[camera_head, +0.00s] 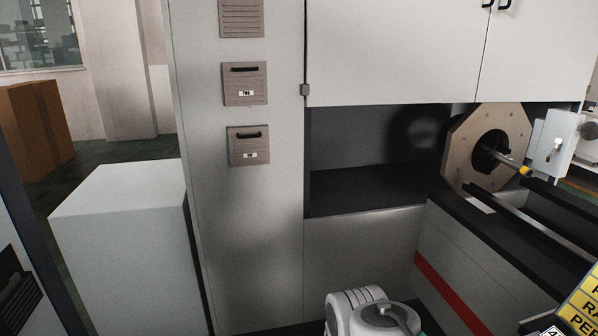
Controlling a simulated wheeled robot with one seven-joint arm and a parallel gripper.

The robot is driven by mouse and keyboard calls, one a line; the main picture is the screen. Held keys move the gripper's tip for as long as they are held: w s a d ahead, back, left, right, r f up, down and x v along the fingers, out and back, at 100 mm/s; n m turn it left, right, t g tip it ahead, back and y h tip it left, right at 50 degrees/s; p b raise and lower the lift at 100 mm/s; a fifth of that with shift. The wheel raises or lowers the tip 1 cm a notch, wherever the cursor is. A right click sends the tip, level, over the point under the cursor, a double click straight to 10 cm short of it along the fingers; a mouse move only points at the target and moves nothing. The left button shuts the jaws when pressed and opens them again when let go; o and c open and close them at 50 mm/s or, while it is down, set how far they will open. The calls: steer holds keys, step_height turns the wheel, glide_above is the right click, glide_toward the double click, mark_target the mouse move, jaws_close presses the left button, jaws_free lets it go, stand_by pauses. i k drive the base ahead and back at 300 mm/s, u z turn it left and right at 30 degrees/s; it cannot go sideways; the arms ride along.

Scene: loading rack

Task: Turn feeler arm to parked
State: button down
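A short grey rod with a yellow tip (522,169), which may be the feeler arm, shows at the right in the head view. It sticks out to the right and slightly down, in front of the dark round hole of a beige octagonal plate (466,140). A white box with a small lever (556,143) stands just right of the yellow tip. I cannot tell which position is the parked one. My gripper is not in view; only white rounded links of my arm show at the bottom centre.
A dark recess (365,190) opens left of the plate, under white cabinet doors (390,50). A low wall with a red stripe (450,292) and dark rails run along the right. A tall grey panel and a white block (120,200) stand left. A yellow sign (582,305) is at lower right.

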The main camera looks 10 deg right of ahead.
mark_target(558, 141)
steer(key=i, duration=1.95)
steer(key=z, duration=2.25)
steer(key=i, duration=1.95)
